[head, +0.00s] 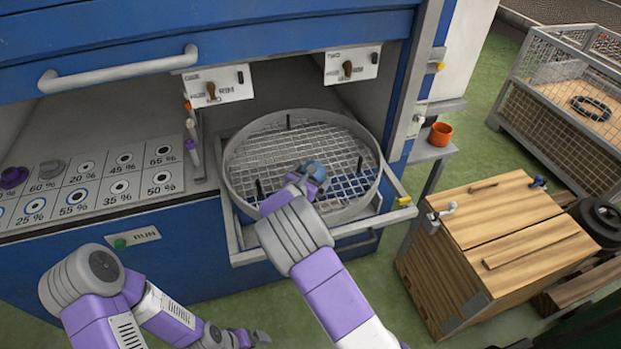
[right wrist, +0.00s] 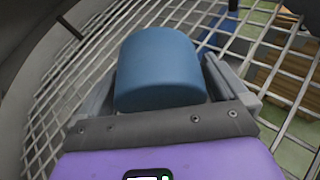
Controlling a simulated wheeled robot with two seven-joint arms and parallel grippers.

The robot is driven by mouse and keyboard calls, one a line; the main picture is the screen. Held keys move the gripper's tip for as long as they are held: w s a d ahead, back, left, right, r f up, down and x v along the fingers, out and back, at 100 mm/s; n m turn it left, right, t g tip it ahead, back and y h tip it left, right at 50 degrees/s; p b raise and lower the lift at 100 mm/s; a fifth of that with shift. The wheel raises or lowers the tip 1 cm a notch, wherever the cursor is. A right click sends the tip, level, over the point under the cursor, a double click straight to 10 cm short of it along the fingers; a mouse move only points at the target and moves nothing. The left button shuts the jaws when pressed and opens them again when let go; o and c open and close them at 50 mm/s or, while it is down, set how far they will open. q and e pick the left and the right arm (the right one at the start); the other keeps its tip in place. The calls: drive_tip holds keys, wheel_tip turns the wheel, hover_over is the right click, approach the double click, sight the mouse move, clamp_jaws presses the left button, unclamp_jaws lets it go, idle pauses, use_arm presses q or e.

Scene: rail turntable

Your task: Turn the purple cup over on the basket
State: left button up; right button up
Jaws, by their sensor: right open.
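The round wire basket (head: 245,186) sits on a pulled-out drawer frame, its mesh floor bare around a blue cylindrical cup (head: 314,170). The cup looks blue, not purple, and also shows in the right wrist view (right wrist: 160,70). My right gripper (head: 308,178) is open at the cup, with a finger on either side of it. I cannot tell whether the fingers touch the cup or which way its mouth faces. My left gripper (head: 252,337) is low at the bottom edge of the head view, away from the basket; its jaws are too small to judge.
A purple round piece (head: 14,178) and a grey one (head: 50,168) sit on the percentage panel (head: 100,182) at left. Dark upright pegs stand inside the basket. An orange cup (head: 440,134) rests on a side shelf. A wooden crate (head: 500,235) stands at right.

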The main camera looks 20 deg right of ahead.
drive_tip(key=shift+c, duration=0.3)
drive_tip(key=shift+r, duration=0.1)
drive_tip(key=c, duration=0.9)
